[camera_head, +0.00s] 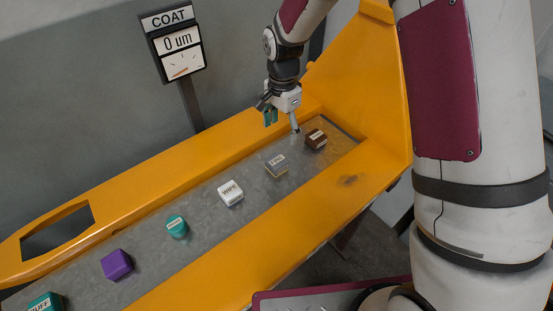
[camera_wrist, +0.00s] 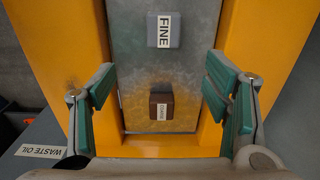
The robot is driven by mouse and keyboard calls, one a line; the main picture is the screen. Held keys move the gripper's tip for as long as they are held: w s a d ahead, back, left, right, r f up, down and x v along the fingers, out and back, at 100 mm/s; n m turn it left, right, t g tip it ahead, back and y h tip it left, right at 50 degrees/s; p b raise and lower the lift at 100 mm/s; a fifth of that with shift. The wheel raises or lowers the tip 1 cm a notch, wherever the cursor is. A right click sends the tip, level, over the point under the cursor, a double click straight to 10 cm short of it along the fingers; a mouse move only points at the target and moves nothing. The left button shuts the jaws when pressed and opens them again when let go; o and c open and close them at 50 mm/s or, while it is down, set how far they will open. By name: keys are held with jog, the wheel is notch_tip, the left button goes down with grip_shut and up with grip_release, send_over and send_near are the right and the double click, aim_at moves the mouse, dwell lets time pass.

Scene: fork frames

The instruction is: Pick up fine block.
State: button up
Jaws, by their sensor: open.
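The fine block (camera_wrist: 174,41) is grey with a white FINE label, and it lies on the grey bed at the top of the wrist view. In the head view a grey block (camera_head: 277,167) with a small label sits second from the far right end of the row. My gripper (camera_head: 282,121) is open and empty, above the bed near its far end. In the wrist view the green-padded fingers (camera_wrist: 160,90) stand wide apart on either side of a brown block (camera_wrist: 161,97). The fine block is farther up, beyond the fingertips.
The brown block also shows in the head view (camera_head: 318,136). Farther left lie a white WIPE block (camera_head: 231,199), a teal piece (camera_head: 177,230), a purple block (camera_head: 117,265) and a teal block (camera_head: 45,302). Orange walls (camera_head: 150,180) border the bed. A COAT gauge (camera_head: 182,52) stands behind.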

send_near(278, 159)
jog(key=f, duration=0.5)
jog(key=shift+s+d+f+p, duration=0.1)
jog(key=shift+d+p, duration=0.2)
jog(key=shift+d, duration=0.05)
jog(key=shift+a+f+p, duration=0.2)
jog(key=shift+f, duration=1.15)
jog(key=shift+a+f+p, duration=0.15)
jog(key=shift+f, duration=1.15)
jog(key=c, duration=1.3)
